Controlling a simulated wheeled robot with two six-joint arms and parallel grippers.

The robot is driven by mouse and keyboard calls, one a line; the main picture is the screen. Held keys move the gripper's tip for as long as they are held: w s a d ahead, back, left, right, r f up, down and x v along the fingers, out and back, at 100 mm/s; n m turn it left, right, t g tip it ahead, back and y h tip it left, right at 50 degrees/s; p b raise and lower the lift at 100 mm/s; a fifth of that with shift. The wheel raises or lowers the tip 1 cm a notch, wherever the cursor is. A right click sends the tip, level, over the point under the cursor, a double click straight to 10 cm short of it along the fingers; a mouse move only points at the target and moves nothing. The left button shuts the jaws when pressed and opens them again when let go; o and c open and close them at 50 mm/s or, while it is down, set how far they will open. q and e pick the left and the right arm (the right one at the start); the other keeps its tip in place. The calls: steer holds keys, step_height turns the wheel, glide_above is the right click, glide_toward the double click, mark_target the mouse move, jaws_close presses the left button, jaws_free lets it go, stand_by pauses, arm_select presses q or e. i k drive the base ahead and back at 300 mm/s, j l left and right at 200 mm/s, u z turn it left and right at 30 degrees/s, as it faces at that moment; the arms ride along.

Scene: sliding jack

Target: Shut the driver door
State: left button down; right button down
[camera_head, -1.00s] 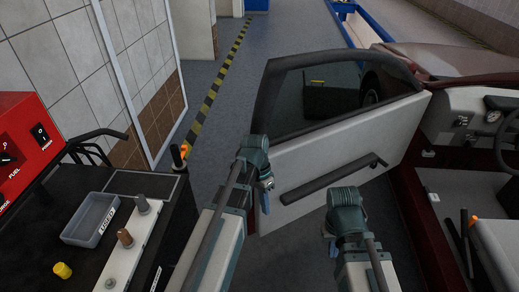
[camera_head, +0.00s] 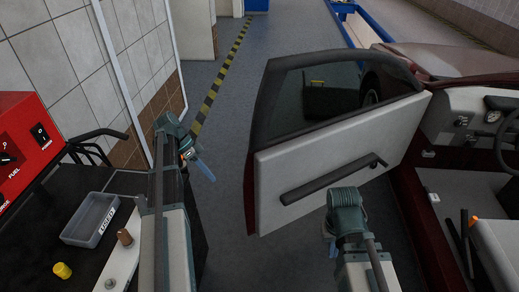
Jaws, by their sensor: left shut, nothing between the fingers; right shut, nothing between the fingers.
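The driver door (camera_head: 345,160) of the dark red car stands wide open, its pale inner panel and dark handle bar (camera_head: 330,180) facing me. Its window frame rises behind the panel. My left gripper (camera_head: 204,168) is shut and empty, to the left of the door's outer edge and apart from it. My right gripper (camera_head: 332,246) is shut and empty, low in front of the door panel, below the handle bar; its fingertips are partly hidden by its wrist, and I cannot tell whether it touches the door.
A black workbench (camera_head: 95,185) with a red machine (camera_head: 28,140), a grey tray (camera_head: 90,218) and a yellow cap (camera_head: 62,270) stands at the left. The car's seat (camera_head: 500,250) and dashboard are at the right. Floor is clear between bench and door.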

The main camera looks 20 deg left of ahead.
mark_target(287, 177)
steer(key=i, duration=1)
